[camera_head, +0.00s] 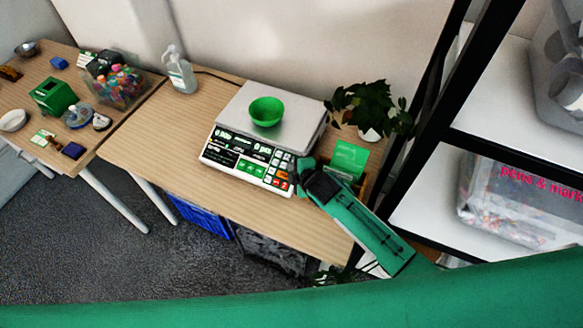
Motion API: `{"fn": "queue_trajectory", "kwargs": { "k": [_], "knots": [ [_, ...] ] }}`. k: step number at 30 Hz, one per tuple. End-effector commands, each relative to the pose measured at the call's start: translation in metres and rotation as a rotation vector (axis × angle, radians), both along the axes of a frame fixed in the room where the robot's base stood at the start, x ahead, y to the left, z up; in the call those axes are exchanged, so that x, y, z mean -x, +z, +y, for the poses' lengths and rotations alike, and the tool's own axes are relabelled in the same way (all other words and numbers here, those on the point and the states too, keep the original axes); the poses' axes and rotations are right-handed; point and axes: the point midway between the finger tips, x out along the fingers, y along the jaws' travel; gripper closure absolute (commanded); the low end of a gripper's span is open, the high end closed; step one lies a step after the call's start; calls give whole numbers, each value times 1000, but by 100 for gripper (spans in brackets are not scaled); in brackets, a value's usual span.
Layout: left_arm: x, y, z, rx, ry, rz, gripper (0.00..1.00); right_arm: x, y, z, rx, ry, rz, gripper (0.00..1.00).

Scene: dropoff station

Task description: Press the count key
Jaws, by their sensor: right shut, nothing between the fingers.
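A white counting scale (212,153) stands on the wooden table, with a grey weighing plate (236,108) on top. A green bowl (266,111) sits on the plate. The labels on the keys are too small to read, so I cannot tell which is the count key. My right gripper (298,170) is shut and empty, with its tip at the right edge of the keypad. Whether it touches a key I cannot tell. My left gripper is not in view.
A potted plant (368,105) and a green box (348,158) stand right of the scale, close to my right arm. A pump bottle (180,72) stands at the back. A black-framed shelf (455,140) rises at the right. The table's front left (165,150) is clear.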

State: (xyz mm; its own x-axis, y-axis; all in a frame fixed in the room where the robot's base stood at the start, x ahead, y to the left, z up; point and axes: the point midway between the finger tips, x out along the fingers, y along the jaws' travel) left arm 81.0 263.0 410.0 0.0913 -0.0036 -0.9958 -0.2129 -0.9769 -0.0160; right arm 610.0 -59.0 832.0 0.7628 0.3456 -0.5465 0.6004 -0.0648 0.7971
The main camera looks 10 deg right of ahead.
Motion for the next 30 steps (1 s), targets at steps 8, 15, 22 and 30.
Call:
{"fn": "queue_trajectory", "kwargs": {
  "k": [8, 15, 22, 30],
  "knots": [
    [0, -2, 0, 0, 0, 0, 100, -1, -4, -1, 0, 0, 0, 100],
    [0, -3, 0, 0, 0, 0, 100, -2, -7, -2, 1, -1, 1, 100],
    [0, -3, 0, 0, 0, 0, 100, -2, -6, -2, 1, -1, 1, 100],
    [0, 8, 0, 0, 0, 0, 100, 0, 3, 0, 2, 0, 1, 100]
  ]
}}
